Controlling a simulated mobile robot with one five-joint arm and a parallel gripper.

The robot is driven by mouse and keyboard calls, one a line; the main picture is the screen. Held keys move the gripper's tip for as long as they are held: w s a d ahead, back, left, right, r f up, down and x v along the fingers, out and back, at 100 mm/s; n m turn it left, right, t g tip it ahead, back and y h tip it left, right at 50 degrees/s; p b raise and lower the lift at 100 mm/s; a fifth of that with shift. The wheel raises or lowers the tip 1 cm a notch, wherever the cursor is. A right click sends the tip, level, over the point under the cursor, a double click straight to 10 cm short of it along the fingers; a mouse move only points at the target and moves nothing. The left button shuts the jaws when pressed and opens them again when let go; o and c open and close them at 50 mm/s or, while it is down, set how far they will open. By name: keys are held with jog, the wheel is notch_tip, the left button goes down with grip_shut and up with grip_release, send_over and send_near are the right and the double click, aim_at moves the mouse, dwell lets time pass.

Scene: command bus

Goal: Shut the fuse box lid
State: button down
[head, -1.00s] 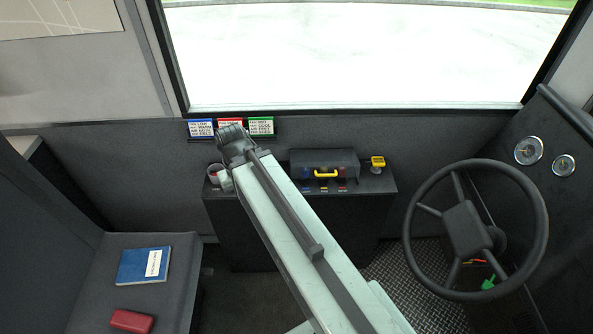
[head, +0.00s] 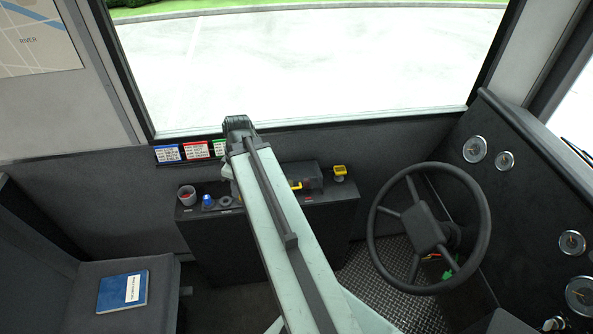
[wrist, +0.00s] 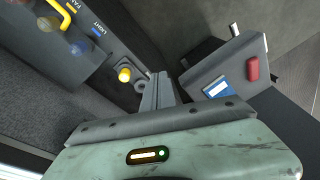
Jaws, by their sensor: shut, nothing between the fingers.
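The fuse box (head: 312,173) is a dark box with a yellow handle (head: 296,185) on its front, standing on the console below the windscreen. My arm hides its left part in the head view. How far its lid is open I cannot tell. In the wrist view the yellow handle (wrist: 66,18) shows at the top left edge, with blurred coloured spots beside it. My gripper (wrist: 158,78) is shut and empty, pointing down beside the console, to the right of the handle in that view. In the head view my arm hides the gripper.
The steering wheel (head: 372,222) is to the right. A seat at the left bears a blue book (head: 122,291); the wrist view also shows a red case (wrist: 253,68).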

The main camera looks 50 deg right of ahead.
aim_at(294, 182)
jog(key=s+d+r+n+t+p, duration=0.1)
jog(key=s+d+r+n+p, duration=0.2)
jog(key=s+d, duration=0.5)
jog(key=s+d+r+n+t+p, duration=0.15)
jog(key=s+d+r, duration=0.25)
jog(key=d, duration=0.8)
jog(key=shift+n+g, duration=0.25)
jog(key=b+x, duration=1.3)
jog(key=x, duration=0.1)
jog(key=shift+w+d+b, duration=0.15)
jog(key=shift+d+b, duration=0.1)
jog(key=shift+b, duration=0.05)
jog(key=shift+r, duration=0.15)
jog(key=f+b, duration=0.5)
jog(key=shift+s+a+f, duration=0.2)
jog(key=shift+s+a, duration=0.2)
